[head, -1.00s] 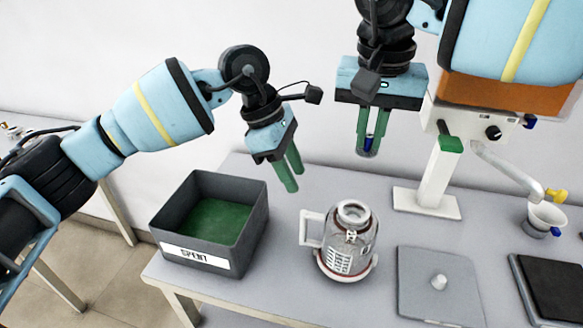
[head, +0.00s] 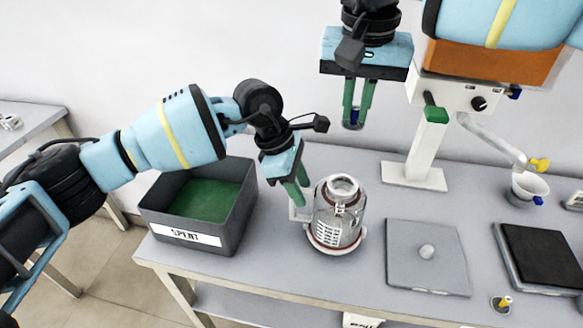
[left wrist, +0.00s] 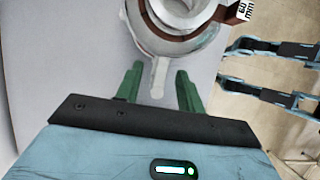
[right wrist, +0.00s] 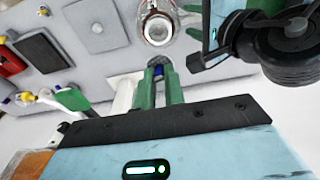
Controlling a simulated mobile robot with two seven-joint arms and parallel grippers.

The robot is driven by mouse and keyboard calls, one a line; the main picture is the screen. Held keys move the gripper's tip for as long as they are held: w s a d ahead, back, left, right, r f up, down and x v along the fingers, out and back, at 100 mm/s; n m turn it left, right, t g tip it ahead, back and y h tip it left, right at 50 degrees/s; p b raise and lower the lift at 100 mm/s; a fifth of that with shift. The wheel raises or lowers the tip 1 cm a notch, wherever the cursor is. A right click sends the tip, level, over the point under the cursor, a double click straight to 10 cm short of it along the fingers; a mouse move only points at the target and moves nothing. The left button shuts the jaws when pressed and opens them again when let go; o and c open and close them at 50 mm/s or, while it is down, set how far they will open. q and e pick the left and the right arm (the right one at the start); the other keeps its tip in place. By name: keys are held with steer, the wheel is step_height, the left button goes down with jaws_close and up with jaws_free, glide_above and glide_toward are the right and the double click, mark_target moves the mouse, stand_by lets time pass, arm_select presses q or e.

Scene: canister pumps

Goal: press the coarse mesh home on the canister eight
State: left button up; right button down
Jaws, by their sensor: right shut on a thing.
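The canister (head: 338,222) is a clear jar with a white rim, a printed label and a white handle on its left; it stands upright on the bench. Its open round top shows in the right wrist view (right wrist: 157,30). My left gripper (head: 298,192) is open at the handle. In the left wrist view the handle (left wrist: 158,76) lies between the two green fingers (left wrist: 157,75). My right gripper (head: 356,118) is shut on a small piece with a blue part and a grey round mesh end (right wrist: 157,62), held in the air above and behind the canister.
A dark bin marked SPENT (head: 190,237) with a green floor stands left of the canister. A grey plate with a knob (head: 400,265) lies to the right, then a black pad (head: 545,258). A white stand with a spout (head: 432,140) stands behind.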

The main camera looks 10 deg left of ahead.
arm_select(q)
steer(key=shift+x, duration=0.85)
jaws_close()
